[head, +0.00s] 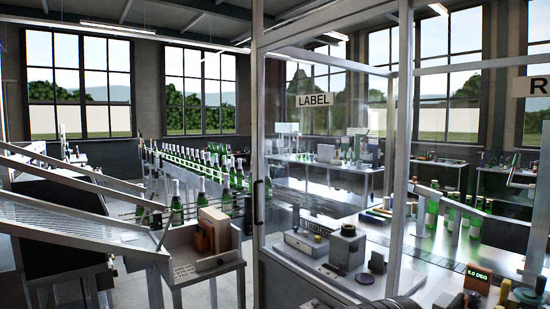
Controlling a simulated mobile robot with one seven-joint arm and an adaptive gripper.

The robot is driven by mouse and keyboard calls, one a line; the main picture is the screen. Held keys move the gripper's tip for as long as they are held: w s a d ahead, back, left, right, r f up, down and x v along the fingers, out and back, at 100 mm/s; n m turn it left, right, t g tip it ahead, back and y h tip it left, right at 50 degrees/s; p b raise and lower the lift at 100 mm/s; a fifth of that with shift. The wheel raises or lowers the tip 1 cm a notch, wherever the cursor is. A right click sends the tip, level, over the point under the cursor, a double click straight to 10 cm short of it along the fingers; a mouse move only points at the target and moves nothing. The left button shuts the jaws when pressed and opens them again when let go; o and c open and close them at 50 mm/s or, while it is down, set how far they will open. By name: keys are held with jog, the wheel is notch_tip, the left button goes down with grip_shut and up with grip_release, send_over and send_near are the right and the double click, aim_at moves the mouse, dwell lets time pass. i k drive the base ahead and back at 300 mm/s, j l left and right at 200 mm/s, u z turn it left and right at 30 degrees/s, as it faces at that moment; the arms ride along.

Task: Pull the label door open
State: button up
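The label door (258,120) is a tall clear panel in a pale metal frame, in the middle of the head view. A white sign reading LABEL (314,100) is on its upper part. A black vertical handle (258,202) sits on its left upright, at about mid height. The door looks in line with its enclosure; I cannot tell whether it is fully closed. My gripper is not visible. A dark rounded part at the bottom edge may belong to my arm.
Behind the glass, a bench holds a grey machine block (346,246), green bottles (432,207) and a lit readout (478,274). Left of the door stand a wooden box (213,230) on a small table and a sloping rack (75,190). A bottle row runs behind.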

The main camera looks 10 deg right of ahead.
aim_at(402, 6)
jog(key=z, duration=0.5)
jog(key=i+j+z, duration=0.1)
jog(key=i+j, duration=0.3)
jog(key=i, duration=0.25)
jog(key=i+j+z, duration=0.1)
jog(key=i+j, duration=0.35)
jog(key=i, duration=0.2)
jog(key=i+j+z, duration=0.1)
jog(key=i+j, duration=0.4)
jog(key=i, duration=0.1)
